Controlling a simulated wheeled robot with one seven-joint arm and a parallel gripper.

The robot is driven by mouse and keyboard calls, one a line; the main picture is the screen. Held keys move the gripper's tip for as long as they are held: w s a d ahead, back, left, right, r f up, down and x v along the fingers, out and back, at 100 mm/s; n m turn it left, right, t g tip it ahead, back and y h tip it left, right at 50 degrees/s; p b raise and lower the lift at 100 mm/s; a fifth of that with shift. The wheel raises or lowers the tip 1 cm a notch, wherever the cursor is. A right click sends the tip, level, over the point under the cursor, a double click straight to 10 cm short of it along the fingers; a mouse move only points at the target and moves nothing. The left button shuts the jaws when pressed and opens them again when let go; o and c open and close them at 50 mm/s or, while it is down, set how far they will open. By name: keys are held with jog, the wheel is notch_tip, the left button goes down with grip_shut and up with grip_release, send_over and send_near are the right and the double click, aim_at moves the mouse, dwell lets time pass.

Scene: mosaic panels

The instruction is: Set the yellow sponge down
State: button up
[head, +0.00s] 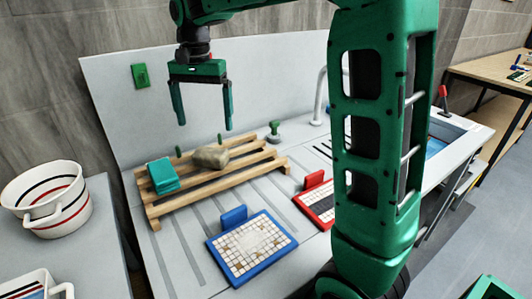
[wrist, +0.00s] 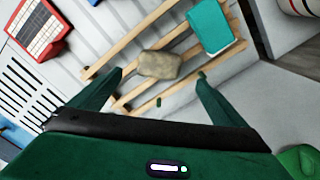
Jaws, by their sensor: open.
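The yellow sponge (head: 210,157), a dull tan-yellow rounded block, lies on the slats of a wooden rack (head: 270,167) on the counter. My gripper (head: 205,126) is open and empty, pointing down, above the sponge and apart from it. In the wrist view the sponge (wrist: 160,65) shows whole, just beyond the gap between my two fingers (wrist: 160,76), resting across the slats.
A teal sponge (head: 162,175) lies on the rack's left end. A blue-framed mosaic panel (head: 226,271) and a red-framed one (head: 303,203) lie in front. A faucet (head: 320,95) stands behind my arm. A striped white bucket (head: 62,215) stands at the left.

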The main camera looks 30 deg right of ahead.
jog(key=s+d+f+n, duration=0.1)
jog(key=s+d+f, duration=0.2)
jog(key=s+d, duration=0.65)
jog(key=s+d+f+n, duration=0.1)
jog(key=s+d+f, duration=0.2)
jog(key=s+d, duration=0.7)
jog(key=shift+n, duration=0.3)
jog(key=s+f, duration=0.1)
jog(key=s, duration=0.3)
jog(key=s+a+f, duration=0.1)
jog(key=s+f, duration=0.1)
jog(key=s, duration=0.3)
jog(key=s+a+f, duration=0.1)
jog(key=s+f, duration=0.1)
jog(key=s, duration=0.2)
jog(key=shift+s+f, duration=0.25)
